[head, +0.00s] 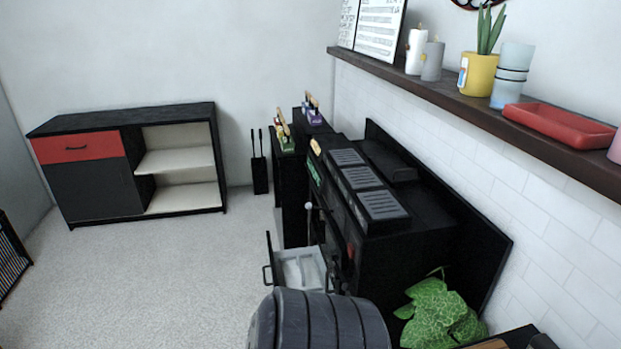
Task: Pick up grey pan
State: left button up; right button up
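I cannot make out a grey pan in the head view. Neither of my grippers shows in it, so I cannot see what they hold. A black appliance-like unit (395,228) stands against the tiled wall on the right, with several grey slotted panels (362,178) on top. An open drawer (300,268) with a pale inside sticks out from its left side; I cannot tell its contents clearly.
A dark grey ribbed rounded thing (318,322) fills the bottom middle. A leafy green plant (440,315) is at lower right. A black cabinet with a red drawer (82,147) stands at the back left. A wall shelf (455,98) overhangs the right. Carpet (150,280) is clear at left.

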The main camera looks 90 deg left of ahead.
aim_at(301, 271)
jog(key=u, duration=2.85)
jog(key=z, duration=0.45)
jog(key=i+j+z, duration=0.2)
jog(key=j+z, duration=0.15)
jog(key=i+j+z, duration=0.15)
jog(key=j+z, duration=0.25)
jog(key=i+j+z, duration=0.1)
jog(key=j+z, duration=0.25)
